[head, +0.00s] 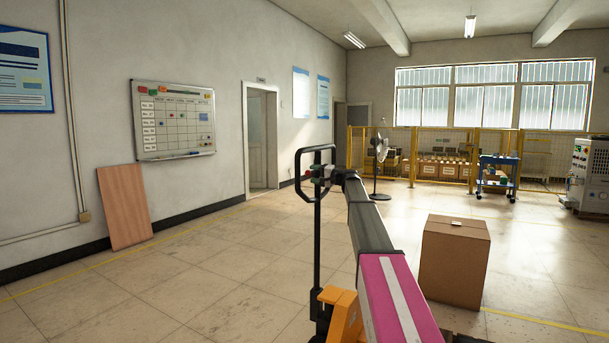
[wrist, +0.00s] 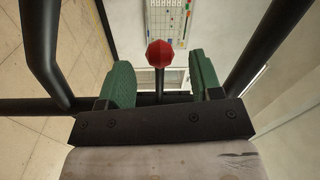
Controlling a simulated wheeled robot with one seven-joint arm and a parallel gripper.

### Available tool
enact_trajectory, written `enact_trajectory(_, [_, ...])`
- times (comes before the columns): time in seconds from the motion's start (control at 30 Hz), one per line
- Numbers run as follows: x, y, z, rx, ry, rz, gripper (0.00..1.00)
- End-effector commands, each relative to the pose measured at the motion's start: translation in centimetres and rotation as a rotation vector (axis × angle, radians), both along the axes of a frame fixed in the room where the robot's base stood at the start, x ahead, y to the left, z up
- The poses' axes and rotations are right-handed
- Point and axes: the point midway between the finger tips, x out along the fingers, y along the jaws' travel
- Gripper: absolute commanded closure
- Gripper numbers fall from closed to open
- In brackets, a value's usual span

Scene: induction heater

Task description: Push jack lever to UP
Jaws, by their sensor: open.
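The jack lever's red knob (wrist: 160,53) sits on a thin dark stem in the wrist view. My gripper (wrist: 161,76) is open, with one green finger on each side of the knob and stem. A gap shows on both sides, and neither finger appears to touch the knob. In the head view my gripper (head: 325,173) is at the black looped handle (head: 316,240) of the pallet jack, with a small spot of red beside it. The orange jack body (head: 345,312) is partly hidden by my arm. No UP marking is readable.
The handle's black bars (wrist: 45,50) run close on both sides of my gripper. A cardboard box (head: 455,260) stands right of my arm. A brown board (head: 124,207) leans on the left wall. The floor between wall and jack is clear.

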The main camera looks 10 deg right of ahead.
Motion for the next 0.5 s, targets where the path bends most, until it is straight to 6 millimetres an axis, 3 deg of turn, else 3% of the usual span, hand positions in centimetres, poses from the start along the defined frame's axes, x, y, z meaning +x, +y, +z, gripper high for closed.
enact_trajectory(0.2, [2.4, 3.1, 0.2, 0.0, 0.0, 0.001, 0.41])
enact_trajectory(0.5, [3.2, 4.5, 0.2, -0.001, 0.001, 0.0, 0.41])
